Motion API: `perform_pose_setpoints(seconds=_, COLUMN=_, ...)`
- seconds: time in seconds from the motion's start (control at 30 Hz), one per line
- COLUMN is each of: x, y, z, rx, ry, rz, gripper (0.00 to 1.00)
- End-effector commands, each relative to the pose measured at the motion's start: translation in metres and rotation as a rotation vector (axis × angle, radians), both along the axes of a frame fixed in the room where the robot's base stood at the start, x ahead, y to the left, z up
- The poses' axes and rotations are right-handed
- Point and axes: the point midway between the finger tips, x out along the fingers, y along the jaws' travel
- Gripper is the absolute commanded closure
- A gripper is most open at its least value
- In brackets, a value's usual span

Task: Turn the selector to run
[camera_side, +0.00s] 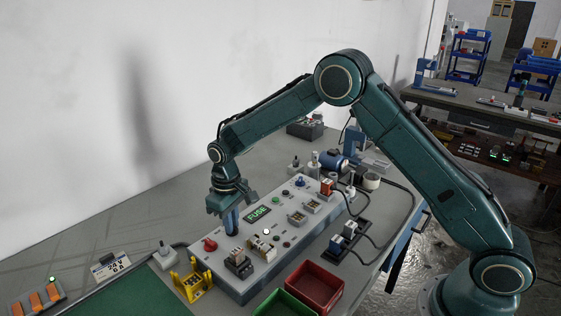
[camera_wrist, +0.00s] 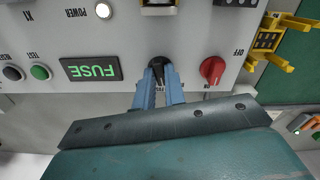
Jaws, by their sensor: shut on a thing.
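My gripper (camera_side: 231,232) points down at the near-left part of the grey control panel (camera_side: 222,279). In the wrist view, the blue fingers of my gripper (camera_wrist: 159,80) are shut on a small black cap (camera_wrist: 157,63) on the panel face. A label beside the cap is partly covered by the fingers. A red knob (camera_wrist: 212,70) sits to the right of the fingers, near the word OFF. The panel display (camera_wrist: 91,68) reads FUSE in green. A blue knob (camera_side: 300,182) stands at the panel's far end; I cannot tell whether it is the selector. No "run" mark is readable.
A yellow holder (camera_side: 194,281) stands at the panel's near-left end. Red (camera_side: 315,287) and green (camera_side: 284,305) bins sit in front of the panel. A blue motor (camera_side: 333,160) and cables lie beyond it. The table behind the panel is mostly clear.

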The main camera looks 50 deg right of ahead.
Motion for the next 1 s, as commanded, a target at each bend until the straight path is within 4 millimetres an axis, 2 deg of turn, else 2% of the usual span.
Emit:
perform_pose_setpoints(seconds=0.7, x=0.0013, y=0.0006, z=0.001, rx=0.001, ry=-0.004, rz=-0.672, gripper=1.0)
perform_pose_setpoints(seconds=1.0, x=0.0015, y=0.0006, z=0.001, rx=0.001, ry=-0.005, rz=-0.865, gripper=1.0)
